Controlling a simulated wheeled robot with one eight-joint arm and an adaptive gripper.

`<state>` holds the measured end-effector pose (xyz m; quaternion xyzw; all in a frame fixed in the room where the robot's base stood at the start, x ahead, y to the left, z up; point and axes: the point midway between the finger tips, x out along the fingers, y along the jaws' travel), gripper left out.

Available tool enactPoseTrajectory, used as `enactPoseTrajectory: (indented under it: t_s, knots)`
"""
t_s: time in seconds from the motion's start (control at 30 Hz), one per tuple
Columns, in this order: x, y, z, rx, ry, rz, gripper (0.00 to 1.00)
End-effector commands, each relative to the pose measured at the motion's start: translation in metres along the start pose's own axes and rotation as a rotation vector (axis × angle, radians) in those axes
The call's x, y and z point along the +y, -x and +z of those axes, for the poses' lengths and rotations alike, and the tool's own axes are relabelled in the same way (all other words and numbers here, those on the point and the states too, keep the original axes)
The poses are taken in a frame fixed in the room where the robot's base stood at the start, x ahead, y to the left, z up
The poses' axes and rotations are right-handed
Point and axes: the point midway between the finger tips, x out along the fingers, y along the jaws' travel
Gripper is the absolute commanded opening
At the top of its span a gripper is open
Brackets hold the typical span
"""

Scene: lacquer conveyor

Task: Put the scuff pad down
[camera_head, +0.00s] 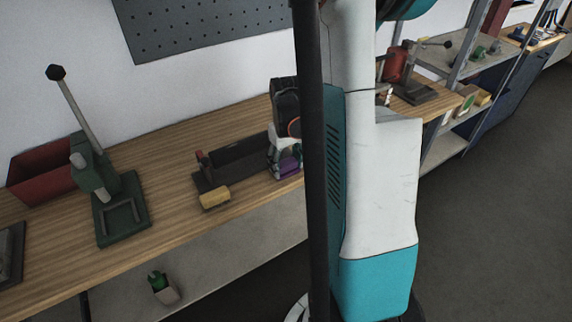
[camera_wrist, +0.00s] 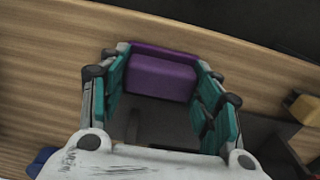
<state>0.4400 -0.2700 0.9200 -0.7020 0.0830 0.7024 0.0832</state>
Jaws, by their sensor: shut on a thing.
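A purple block, which I take to be the scuff pad (camera_wrist: 160,78), sits between the teal finger pads of my gripper (camera_wrist: 163,66) in the wrist view. My gripper is shut on it, one finger at each side. In the head view my gripper (camera_head: 284,150) is over the wooden bench near its front edge, with the purple pad (camera_head: 289,166) low in it. I cannot tell whether the pad touches the bench. My own arm and column hide the bench to the right of it.
A dark low fixture (camera_head: 240,162) lies just left of my gripper, with a yellow block (camera_head: 215,198) at its front. A green lever press (camera_head: 120,215) and a red bin (camera_head: 42,174) stand further left. Bare wood (camera_head: 165,165) lies between press and fixture.

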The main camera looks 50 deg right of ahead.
Motion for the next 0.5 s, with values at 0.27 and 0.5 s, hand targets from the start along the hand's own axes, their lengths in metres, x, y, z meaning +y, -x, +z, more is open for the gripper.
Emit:
enactPoseTrajectory:
  t_s: [0.27, 0.5]
  knots:
    - [0.0, -0.0017, 0.0, 0.0, 0.0, 0.0, 0.32]
    - [0.0, -0.0014, 0.0, 0.0, 0.0, 0.0, 0.78]
